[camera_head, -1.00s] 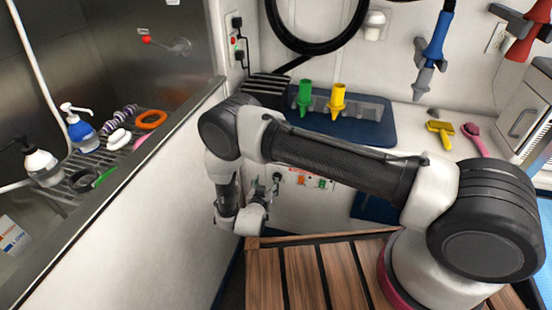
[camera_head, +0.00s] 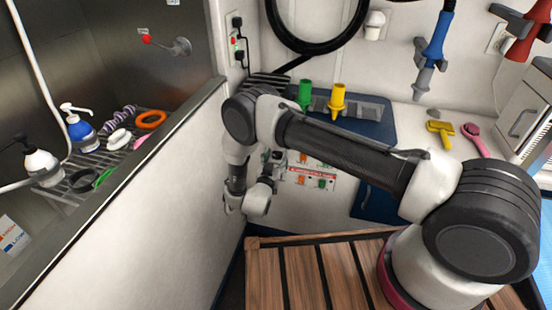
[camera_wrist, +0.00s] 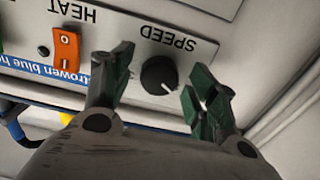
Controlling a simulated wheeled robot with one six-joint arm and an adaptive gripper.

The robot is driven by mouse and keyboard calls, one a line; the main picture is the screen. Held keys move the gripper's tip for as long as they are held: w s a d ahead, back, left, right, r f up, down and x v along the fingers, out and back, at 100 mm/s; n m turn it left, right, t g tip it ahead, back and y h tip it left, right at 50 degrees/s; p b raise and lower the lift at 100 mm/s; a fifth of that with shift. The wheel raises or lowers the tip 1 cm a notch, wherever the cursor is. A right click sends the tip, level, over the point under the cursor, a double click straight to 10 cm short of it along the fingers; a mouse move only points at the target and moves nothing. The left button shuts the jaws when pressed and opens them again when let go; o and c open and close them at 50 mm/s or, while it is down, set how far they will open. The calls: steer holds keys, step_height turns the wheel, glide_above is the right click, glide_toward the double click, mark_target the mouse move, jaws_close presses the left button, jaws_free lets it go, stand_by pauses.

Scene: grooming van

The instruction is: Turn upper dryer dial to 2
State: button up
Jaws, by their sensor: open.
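A round black dial (camera_wrist: 158,75) labelled SPEED shows upside down in the wrist view, on a pale panel (camera_wrist: 210,48). A short white mark on it points to the lower right in that view. I cannot read any numbers around it. My gripper (camera_wrist: 163,84) is open, with one green-padded finger on each side of the dial and gaps left to it. I cannot tell whether the fingertips reach past the dial's face. In the head view, my wrist is at the dryer panel (camera_head: 312,176), and the dial is hidden there.
An orange rocker switch (camera_wrist: 66,47) and a HEAT label lie left of the dial in the wrist view. In the head view, the white tub wall (camera_head: 165,205) is close left of my wrist. Green (camera_head: 305,94) and yellow (camera_head: 338,100) nozzles stand above the arm.

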steer(key=c, duration=1)
steer(key=shift+c, duration=0.2)
steer(key=shift+m, duration=0.3)
steer(key=m, duration=1.1)
steer(key=o, duration=1)
